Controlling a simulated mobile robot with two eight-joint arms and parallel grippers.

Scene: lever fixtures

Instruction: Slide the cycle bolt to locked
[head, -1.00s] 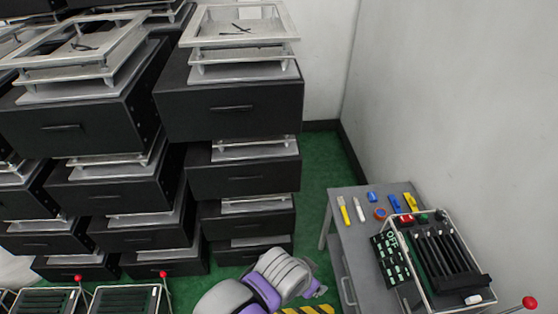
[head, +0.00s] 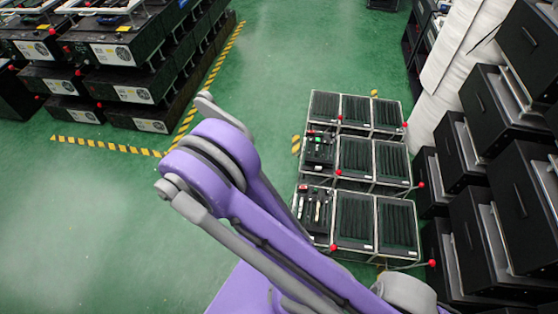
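I cannot make out a cycle bolt in the head view. Frames with dark slatted panels (head: 355,157) stand on the floor right of centre, and several carry red-ball lever knobs, one of them at the right edge of the middle row (head: 421,185). Small parts sit in the left-hand frames, too small to tell apart. My purple and grey arm links cross the lower middle and hide part of the floor. Neither of my grippers shows.
Stacked black drawer units (head: 525,195) fill the right side. Black boxes with fans (head: 135,58) stand in rows at upper left, edged by yellow and black floor tape (head: 108,147). Green floor (head: 80,220) is open at left and in the upper middle.

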